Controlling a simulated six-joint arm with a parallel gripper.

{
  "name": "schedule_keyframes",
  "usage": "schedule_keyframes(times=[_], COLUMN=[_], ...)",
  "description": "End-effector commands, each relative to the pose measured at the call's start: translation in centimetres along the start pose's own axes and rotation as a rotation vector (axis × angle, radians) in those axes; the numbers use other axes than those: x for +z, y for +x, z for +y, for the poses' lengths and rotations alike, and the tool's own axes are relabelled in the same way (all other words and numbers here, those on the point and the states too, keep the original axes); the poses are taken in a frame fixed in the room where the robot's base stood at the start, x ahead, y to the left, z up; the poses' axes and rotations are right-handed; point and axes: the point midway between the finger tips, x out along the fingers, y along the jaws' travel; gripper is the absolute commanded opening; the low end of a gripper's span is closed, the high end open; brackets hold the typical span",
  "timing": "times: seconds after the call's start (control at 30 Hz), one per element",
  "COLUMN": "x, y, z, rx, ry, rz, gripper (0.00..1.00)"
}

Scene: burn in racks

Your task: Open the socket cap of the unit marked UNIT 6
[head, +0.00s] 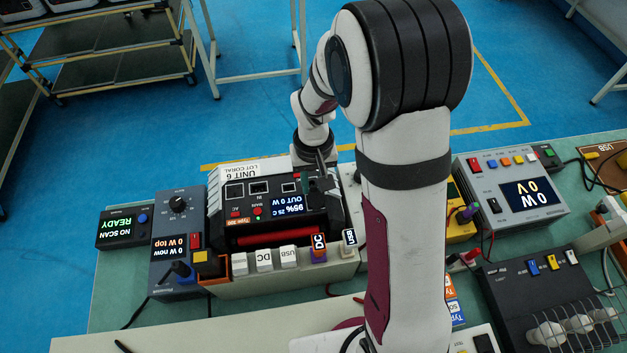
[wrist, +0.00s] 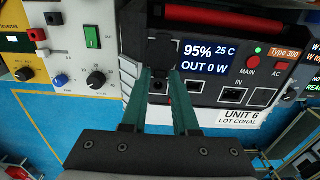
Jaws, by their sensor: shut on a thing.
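UNIT 6 (head: 268,207) is a black power unit with a lit screen reading 95% and OUT 0 W. It sits in a beige rack, and its label (wrist: 241,117) shows in the wrist view. My gripper (wrist: 162,70) is at the unit's front panel beside the screen, its two teal fingers shut on the dark socket cap (wrist: 160,46). How far the cap is swung is hard to tell. In the head view my gripper (head: 321,168) is small and partly blends with the dark panel.
The MAIN button (wrist: 253,62) and several ports are right of the fingers in the wrist view. A blue meter (head: 176,243) stands left, a grey supply (head: 512,190) right. My arm hides the bench middle.

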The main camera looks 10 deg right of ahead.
Motion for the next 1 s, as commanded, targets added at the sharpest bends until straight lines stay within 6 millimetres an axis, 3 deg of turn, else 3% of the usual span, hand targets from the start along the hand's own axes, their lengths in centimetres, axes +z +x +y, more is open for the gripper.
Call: schedule_keyframes(times=[0.23,0.53,0.87,0.9,1.0], x=[0.2,1.2,1.2,1.2,1.2], y=[-0.1,-0.9,-1.0,-1.0,-1.0], z=[0.0,0.1,0.0,0.0,0.0], rx=[0.001,0.003,0.000,0.000,0.001], ry=[0.001,0.001,0.002,0.002,0.002], rz=[0.016,0.238,0.257,0.256,0.256], gripper=[0.00,0.00,0.00,0.27,0.45])
